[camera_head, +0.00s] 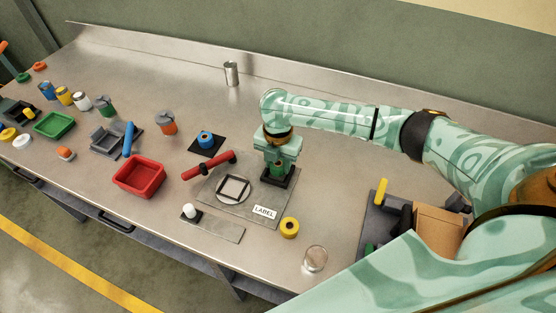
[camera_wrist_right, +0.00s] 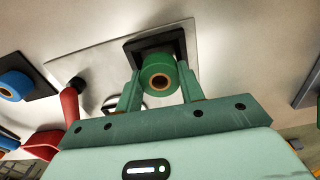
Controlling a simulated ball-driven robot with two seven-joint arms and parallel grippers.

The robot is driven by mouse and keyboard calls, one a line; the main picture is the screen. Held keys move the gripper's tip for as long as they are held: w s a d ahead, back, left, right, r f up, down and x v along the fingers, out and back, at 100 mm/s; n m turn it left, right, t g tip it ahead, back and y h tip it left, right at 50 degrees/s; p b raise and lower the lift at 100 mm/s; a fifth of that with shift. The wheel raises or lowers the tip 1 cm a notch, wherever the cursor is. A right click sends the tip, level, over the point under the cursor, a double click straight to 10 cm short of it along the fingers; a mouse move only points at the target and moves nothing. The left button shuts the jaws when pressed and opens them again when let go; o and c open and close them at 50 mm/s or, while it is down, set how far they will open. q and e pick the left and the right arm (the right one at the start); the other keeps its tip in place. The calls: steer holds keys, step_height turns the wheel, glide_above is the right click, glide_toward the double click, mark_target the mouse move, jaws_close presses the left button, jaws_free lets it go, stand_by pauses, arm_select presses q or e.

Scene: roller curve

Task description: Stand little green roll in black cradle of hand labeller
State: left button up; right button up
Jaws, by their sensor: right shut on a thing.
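My right gripper (camera_head: 278,166) points down over the black cradle (camera_head: 279,183) at the back right of the labeller's grey plate (camera_head: 258,196). It is shut on the little green roll (camera_wrist_right: 160,74), whose round end with a brown core faces the right wrist camera. The green fingers (camera_wrist_right: 160,92) press the roll from both sides. In the wrist view the square black cradle (camera_wrist_right: 179,38) shows directly behind the roll. I cannot tell whether the roll's lower end touches the cradle floor. My left gripper is not in view.
On the plate are a red handle (camera_head: 208,166), a black square frame (camera_head: 233,188) and a LABEL card (camera_head: 264,212). A blue roll (camera_head: 206,139) and a yellow roll (camera_head: 290,228) stand nearby. A red bin (camera_head: 139,177) is left; a cardboard box (camera_head: 437,229) is right.

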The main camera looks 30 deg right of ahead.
steer(key=shift+f, duration=0.6)
stand_by(0.9)
